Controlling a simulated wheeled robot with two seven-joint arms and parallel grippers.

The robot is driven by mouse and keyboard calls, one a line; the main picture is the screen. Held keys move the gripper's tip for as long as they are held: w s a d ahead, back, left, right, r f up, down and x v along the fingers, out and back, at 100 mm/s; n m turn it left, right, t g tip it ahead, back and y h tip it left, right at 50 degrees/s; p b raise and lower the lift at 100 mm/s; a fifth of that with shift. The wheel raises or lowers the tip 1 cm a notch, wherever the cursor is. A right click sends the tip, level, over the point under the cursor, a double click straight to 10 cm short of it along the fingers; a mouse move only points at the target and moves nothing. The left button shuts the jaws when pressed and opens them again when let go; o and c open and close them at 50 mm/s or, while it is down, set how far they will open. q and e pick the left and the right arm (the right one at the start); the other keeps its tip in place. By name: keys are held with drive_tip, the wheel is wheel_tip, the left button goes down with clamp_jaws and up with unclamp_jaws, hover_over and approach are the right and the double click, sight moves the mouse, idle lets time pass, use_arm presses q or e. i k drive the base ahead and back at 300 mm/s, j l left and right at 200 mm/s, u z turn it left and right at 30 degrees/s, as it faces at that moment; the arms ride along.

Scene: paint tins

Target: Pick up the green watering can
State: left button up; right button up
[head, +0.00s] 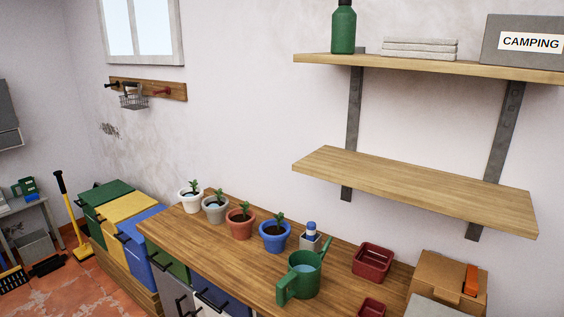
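The green watering can (305,275) stands upright on the wooden workbench, near its right part. Its boxy handle points to the lower left and its spout rises to the upper right. Its top is open and the inside looks pale blue. Neither of my grippers shows in the head view, so nothing is seen touching the can.
Potted seedlings in white, grey, terracotta and blue pots (275,236) line the workbench (190,238). A small grey box with a blue-capped item (311,238) stands right behind the can. Red trays (373,262) and a cardboard box (446,280) are to the right. An empty shelf (410,185) overhangs behind.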

sight(302, 280)
drive_tip(key=i+j+z, duration=0.2)
drive_tip(key=j, duration=0.4)
drive_tip(key=i+j+z, duration=0.1)
drive_tip(key=j+z, duration=0.15)
drive_tip(key=j, duration=0.35)
drive_tip(key=j+z, duration=0.2)
drive_tip(key=j, duration=0.45)
drive_tip(key=i, duration=0.05)
